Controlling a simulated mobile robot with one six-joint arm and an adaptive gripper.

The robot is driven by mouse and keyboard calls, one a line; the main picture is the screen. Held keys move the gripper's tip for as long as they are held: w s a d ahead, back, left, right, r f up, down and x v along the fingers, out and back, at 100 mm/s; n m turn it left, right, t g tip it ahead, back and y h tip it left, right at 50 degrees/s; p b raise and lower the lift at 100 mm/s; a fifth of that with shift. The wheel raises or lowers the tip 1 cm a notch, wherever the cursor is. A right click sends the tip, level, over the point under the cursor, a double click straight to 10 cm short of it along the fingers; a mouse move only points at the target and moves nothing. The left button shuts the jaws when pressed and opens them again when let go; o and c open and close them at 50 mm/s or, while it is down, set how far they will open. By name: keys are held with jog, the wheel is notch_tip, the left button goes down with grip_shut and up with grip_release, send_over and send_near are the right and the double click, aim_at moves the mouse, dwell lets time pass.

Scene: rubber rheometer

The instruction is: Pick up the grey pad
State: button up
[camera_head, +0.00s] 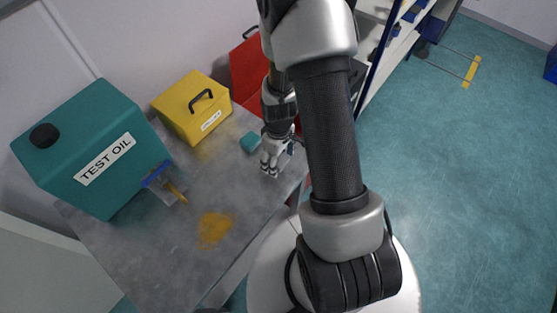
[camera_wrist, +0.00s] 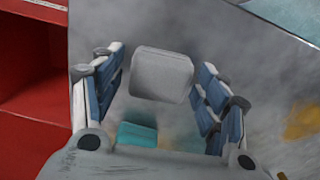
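The grey pad (camera_wrist: 161,73) is a light grey block with rounded edges. In the wrist view it lies on the grey tabletop, between the two rows of blue-and-white finger segments of my gripper (camera_wrist: 162,62). The gripper is open, with a gap visible on both sides of the pad. In the head view my gripper (camera_head: 272,165) points down low over the table's right part. I cannot make out the grey pad there; the gripper seems to hide it.
A teal pad (camera_wrist: 136,136) lies close by, also visible in the head view (camera_head: 250,142). A red box (camera_head: 247,75) stands behind.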

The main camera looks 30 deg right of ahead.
jog(key=c, duration=0.7)
jog(key=shift+r, duration=0.1)
notch_tip(320, 180, up, 20)
jog(key=p, duration=0.4)
